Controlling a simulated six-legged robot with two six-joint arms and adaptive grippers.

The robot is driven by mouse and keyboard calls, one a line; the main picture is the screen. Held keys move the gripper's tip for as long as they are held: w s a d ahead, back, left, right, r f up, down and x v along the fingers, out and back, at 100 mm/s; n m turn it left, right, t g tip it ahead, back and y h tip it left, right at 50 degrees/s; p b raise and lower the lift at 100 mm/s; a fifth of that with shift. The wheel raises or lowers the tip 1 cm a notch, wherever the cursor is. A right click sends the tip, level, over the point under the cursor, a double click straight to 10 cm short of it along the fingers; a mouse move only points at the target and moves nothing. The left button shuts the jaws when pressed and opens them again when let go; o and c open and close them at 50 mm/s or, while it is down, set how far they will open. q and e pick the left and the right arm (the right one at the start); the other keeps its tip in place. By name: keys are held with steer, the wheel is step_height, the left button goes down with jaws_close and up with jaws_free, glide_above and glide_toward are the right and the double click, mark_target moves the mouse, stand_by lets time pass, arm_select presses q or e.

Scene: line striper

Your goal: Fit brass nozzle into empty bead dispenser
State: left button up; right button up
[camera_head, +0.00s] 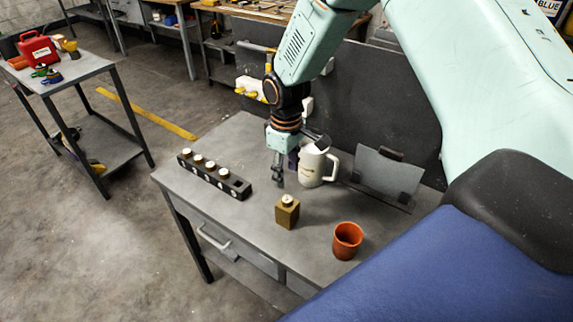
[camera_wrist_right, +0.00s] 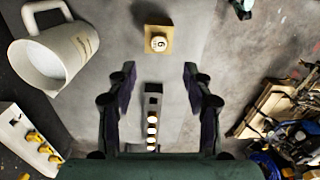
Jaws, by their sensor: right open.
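A brass-coloured block (camera_head: 287,215) with a round pale cap stands upright on the grey table; the right wrist view shows it (camera_wrist_right: 144,47) beyond my fingertips, its cap marked with a digit. A black bar (camera_head: 232,187) holds several pale-capped pegs in a row, with a bare place at its right end; it also shows in the right wrist view (camera_wrist_right: 153,100) between my fingers. I cannot tell for sure which part is the bead dispenser. My right gripper (camera_head: 279,180) is open and empty, above the table between bar and mug, apart from the block. My left gripper is out of view.
A cream mug (camera_head: 312,168) stands close right of my right gripper. An orange cup (camera_head: 347,240) is near the table's right front. A grey plate on a stand (camera_head: 385,172) is at the back right. The table (camera_head: 225,215) is clear in front of the bar.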

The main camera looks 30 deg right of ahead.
mark_target(287, 198)
steer(key=shift+s+a+f+b, duration=0.15)
steer(key=shift+s+f+b, duration=0.1)
steer(key=shift+f+b, duration=0.45)
steer(key=f+b, duration=0.2)
steer(key=f, duration=0.1)
steer(key=f+b, duration=0.2)
steer(key=shift+w+d, duration=0.3)
steer(key=shift+s+a+f+b, duration=0.2)
steer(key=shift+a+f+b, duration=0.1)
steer(key=shift+f+b, duration=0.2)
steer(key=shift+d+f, duration=0.1)
steer(key=shift+f, duration=0.3)
steer(key=shift+w+d+f+b, duration=0.1)
steer(key=shift+d+f+b, duration=0.1)
steer(key=shift+f, duration=0.3)
steer(key=shift+w+d+f+b, duration=0.1)
steer(key=shift+d+f+b, duration=0.1)
steer(key=shift+f, duration=0.25)
steer(key=shift+a+r, duration=0.1)
steer(key=shift+a, duration=0.15)
steer(key=shift+s+a+r, duration=0.15)
steer(key=shift+s, duration=0.05)
steer(key=shift+w+d, duration=0.15)
steer(key=shift+d, duration=0.15)
steer(key=shift+w+f, duration=0.2)
steer(key=shift+f, duration=0.05)
steer(key=shift+a, duration=0.1)
steer(key=shift+s+r, duration=0.1)
steer(key=shift+s, duration=0.05)
